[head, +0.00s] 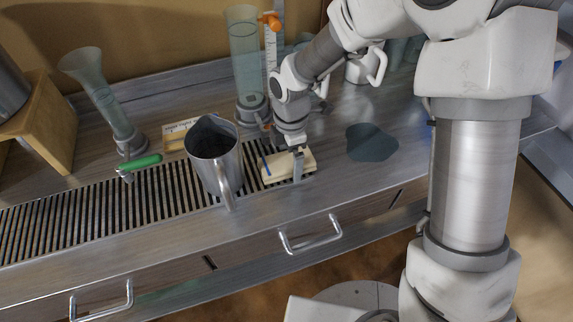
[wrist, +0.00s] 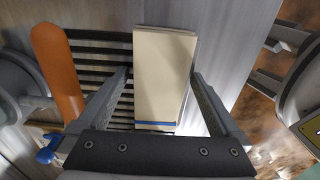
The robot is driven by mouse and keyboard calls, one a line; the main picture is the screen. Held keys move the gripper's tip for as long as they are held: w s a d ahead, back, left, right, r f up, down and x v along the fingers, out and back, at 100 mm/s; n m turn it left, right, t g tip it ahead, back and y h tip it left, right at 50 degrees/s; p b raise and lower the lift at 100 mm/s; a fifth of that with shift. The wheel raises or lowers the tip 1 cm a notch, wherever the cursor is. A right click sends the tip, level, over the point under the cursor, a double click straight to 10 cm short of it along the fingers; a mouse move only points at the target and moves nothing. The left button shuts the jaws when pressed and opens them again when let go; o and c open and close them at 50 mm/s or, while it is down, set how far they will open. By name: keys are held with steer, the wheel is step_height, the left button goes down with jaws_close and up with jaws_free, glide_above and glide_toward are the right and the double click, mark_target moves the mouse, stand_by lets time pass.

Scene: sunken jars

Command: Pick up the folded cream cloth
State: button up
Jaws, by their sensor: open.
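The folded cream cloth (head: 289,166) lies at the right end of the slatted drain grate, partly hidden by my gripper in the head view. In the wrist view the cloth (wrist: 162,75) is a cream rectangle with a blue stripe near its lower edge. My gripper (head: 290,158) is low over the cloth and open. In the wrist view its two fingers (wrist: 160,82) stand on the left and right sides of the cloth, with a gap at the left. I cannot tell whether the right finger touches it.
A metal pitcher (head: 215,160) stands left of the cloth on the grate (head: 70,218). A tall clear cylinder (head: 245,55) stands behind. A green-handled tool (head: 140,163) and a flared glass vessel (head: 95,85) are further left. A dark flat patch (head: 371,143) lies to the right.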

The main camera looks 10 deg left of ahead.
mark_target(290, 159)
steer(key=c, duration=1.2)
steer(key=shift+r, duration=0.15)
step_height(290, 159, up, 4)
steer(key=shift+w+p, duration=0.1)
steer(key=shift+p, duration=0.55)
steer(key=s+d+r+p, duration=0.1)
steer(key=d+r, duration=0.1)
steer(key=d, duration=0.1)
steer(key=s+d+r, duration=0.1)
steer(key=d+r, duration=0.1)
steer(key=d, duration=0.2)
steer(key=s+d+r+p, duration=0.1)
steer(key=d+r, duration=0.1)
steer(key=d, duration=0.2)
steer(key=shift+d+r+p, duration=0.2)
steer(key=shift+r+p, duration=0.1)
steer(key=shift+r, duration=0.1)
steer(key=o, duration=0.7)
steer(key=c, duration=0.5)
step_height(290, 159, up, 6)
steer(key=p, duration=0.6)
